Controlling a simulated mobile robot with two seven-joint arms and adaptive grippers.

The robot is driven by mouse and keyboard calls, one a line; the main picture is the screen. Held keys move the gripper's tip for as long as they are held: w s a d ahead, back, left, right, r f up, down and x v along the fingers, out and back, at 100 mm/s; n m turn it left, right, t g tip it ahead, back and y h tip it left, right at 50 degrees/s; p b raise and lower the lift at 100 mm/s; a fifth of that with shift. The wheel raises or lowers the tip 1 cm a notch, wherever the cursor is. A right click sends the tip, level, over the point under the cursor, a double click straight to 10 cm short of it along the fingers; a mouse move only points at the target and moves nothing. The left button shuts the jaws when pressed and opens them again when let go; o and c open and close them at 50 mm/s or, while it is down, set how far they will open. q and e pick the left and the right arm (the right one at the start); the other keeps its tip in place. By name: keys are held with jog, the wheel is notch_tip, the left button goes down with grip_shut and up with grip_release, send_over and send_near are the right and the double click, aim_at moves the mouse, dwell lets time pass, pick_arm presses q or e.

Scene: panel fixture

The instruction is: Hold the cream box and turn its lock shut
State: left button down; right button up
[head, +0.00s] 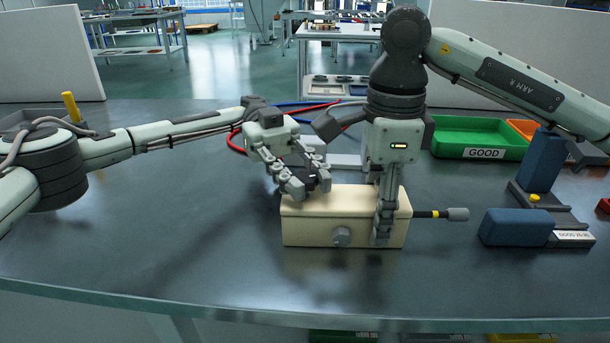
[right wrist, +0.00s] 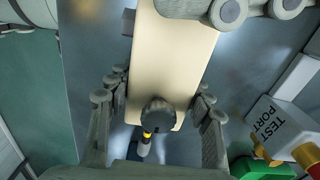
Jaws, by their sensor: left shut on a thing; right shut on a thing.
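The cream box (head: 345,205) lies on the dark bench, long side towards me. My right gripper (head: 385,230) comes down from above and is shut on its right part, one finger in front and one behind; the right wrist view shows the fingers on both sides of the box (right wrist: 175,60). A grey round knob (head: 342,236) is on the front face. A rod with a grey tip (head: 457,214) sticks out at the right end.
A blue block (head: 516,227) lies to the right, by a stand with an upright blue block (head: 540,160). A green GOOD bin (head: 480,137) stands at the back right. Red and blue cables run behind the grippers. The bench front is clear.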

dwell(0.4)
pick_arm(q)
jog(key=c, duration=1.2)
grip_release()
jog(key=shift+s+f+h, duration=0.1)
jog(key=shift+h, duration=0.3)
jog(key=shift+n, duration=0.4)
